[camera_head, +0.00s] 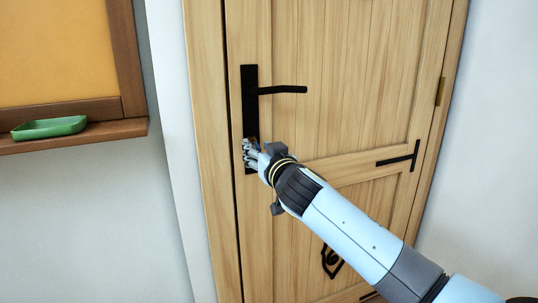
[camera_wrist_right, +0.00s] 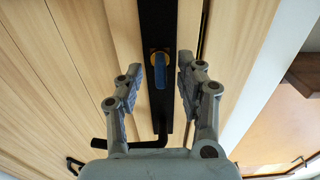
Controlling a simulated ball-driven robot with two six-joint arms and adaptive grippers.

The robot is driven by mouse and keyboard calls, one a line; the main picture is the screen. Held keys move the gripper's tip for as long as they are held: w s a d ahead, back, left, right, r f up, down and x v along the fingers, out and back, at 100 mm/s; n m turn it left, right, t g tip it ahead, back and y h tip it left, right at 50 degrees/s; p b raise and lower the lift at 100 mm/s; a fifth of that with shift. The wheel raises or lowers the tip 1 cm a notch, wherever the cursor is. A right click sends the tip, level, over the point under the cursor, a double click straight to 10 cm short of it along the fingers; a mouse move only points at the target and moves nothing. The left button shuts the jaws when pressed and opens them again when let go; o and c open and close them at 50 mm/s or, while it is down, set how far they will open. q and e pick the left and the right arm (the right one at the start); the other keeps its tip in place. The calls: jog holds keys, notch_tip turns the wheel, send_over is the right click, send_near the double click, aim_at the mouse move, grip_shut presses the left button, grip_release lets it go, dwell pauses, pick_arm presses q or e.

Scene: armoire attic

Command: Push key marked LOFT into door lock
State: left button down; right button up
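The wooden door (camera_head: 330,125) is shut and carries a tall black lock plate (camera_head: 249,100) with a lever handle (camera_head: 283,90). In the right wrist view a blue key (camera_wrist_right: 159,76) points at the brass lock (camera_wrist_right: 160,54) on the black plate. The key seems to sit in or right at the lock; its depth and its marking cannot be read. My right gripper (camera_wrist_right: 160,70) is open, one finger on each side of the key, with gaps showing. In the head view my right gripper (camera_head: 252,152) is at the lower plate and mostly hides the lock. My left gripper is out of view.
A wooden ledge (camera_head: 75,138) with a green tray (camera_head: 49,127) juts from the left wall under an orange board (camera_head: 55,50). Black hinge-like fittings (camera_head: 400,160) are on the door's right side. The lever handle sticks out above my right gripper.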

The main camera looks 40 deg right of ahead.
jog(key=v, duration=1.1)
jog(key=shift+s, duration=0.3)
jog(key=shift+a, duration=0.1)
